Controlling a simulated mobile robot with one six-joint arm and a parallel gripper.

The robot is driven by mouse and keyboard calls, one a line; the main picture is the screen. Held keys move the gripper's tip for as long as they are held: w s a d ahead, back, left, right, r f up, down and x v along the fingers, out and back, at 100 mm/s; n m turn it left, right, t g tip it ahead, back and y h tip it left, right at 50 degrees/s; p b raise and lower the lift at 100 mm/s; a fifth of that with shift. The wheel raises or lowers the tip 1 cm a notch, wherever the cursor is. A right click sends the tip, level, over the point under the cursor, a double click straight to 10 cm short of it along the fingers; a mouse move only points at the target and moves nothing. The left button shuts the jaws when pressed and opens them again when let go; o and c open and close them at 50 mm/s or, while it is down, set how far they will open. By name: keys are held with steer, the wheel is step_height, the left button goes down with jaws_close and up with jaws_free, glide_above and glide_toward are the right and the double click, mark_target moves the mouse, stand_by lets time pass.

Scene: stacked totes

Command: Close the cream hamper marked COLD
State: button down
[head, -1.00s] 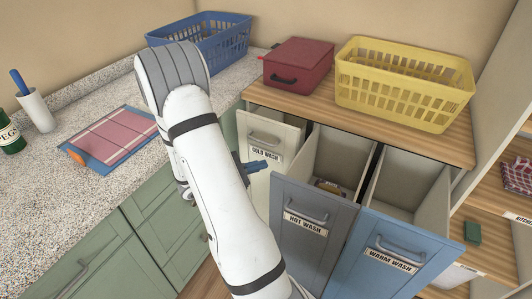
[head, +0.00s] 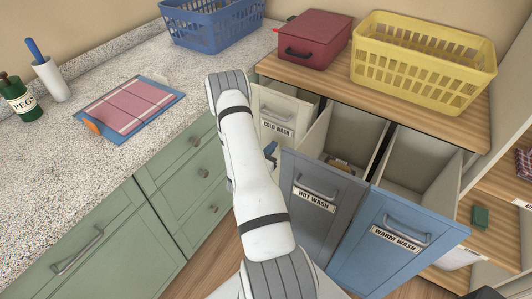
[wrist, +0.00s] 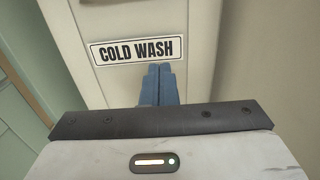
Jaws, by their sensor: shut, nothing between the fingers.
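The cream hamper (head: 272,108), labelled COLD WASH, is a tilt-out front under the wooden top, left of the other hampers. My arm hides part of the hamper's lower left.
The grey HOT WASH hamper (head: 318,185) and blue WARM WASH hamper (head: 385,245) stand wide open to the right. A red box (head: 312,40) and yellow basket (head: 420,75) sit on the wooden top. Green cabinets (head: 190,180) are on the left.

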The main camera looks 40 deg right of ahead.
mark_target(285, 130)
steer(key=p+x, duration=0.1)
steer(key=x, duration=0.6)
steer(key=shift+w+d, duration=0.15)
steer(key=shift+d, duration=0.25)
steer(key=shift+f, duration=0.1)
